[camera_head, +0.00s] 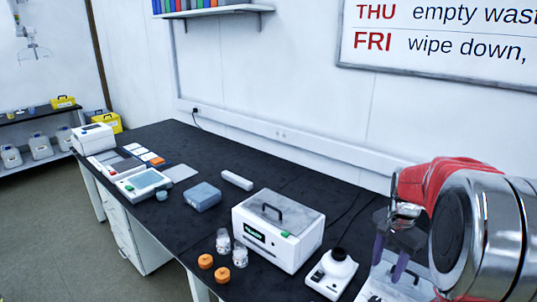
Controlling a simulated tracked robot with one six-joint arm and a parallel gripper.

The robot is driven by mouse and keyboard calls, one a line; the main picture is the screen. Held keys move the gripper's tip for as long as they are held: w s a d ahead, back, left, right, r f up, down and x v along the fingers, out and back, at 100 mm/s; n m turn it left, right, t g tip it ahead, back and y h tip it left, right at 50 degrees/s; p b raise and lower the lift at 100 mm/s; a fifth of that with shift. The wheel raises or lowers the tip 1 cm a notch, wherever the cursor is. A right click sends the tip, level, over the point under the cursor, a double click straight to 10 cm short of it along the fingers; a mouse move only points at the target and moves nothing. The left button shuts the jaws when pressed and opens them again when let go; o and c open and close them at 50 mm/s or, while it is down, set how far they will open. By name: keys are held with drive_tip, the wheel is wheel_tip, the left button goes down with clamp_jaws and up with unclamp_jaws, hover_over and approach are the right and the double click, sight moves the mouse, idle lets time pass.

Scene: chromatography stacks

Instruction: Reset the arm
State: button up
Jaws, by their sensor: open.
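My gripper (394,262) shows at the right side of the camera view, at the end of my silver and red arm. Its two purple fingers point down and stand apart with nothing seen between them. It is over or in front of the right end of the black bench (290,183), near a white device (382,287) that is partly hidden by the arm. The arm's large silver joint fills the right edge of the picture.
A white machine with a handled lid (300,250) and a small white round-topped device (332,272) stand left of my gripper. Orange caps (206,261), clear jars (222,240) and a blue-grey box (202,197) lie farther left. A wall runs behind the bench.

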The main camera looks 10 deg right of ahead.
drive_tip(key=s+a+r+n+t, duration=0.2)
drive_tip(key=s+a+r+n, duration=0.3)
drive_tip(key=a, duration=0.6)
drive_tip(key=s+a+r+n+t, duration=0.3)
drive_tip(key=s+a+r+n, duration=0.2)
drive_tip(key=s+a+n, duration=0.3)
drive_tip(key=s+a, duration=0.4)
drive_tip(key=shift+a+r+n+t, duration=0.15)
drive_tip(key=shift+a+n+t, duration=0.15)
drive_tip(key=shift+n, duration=0.1)
drive_tip(key=shift+s, duration=0.1)
drive_tip(key=shift+c, duration=0.4)
drive_tip(key=shift+c, duration=1.4)
drive_tip(key=shift+d, duration=0.1)
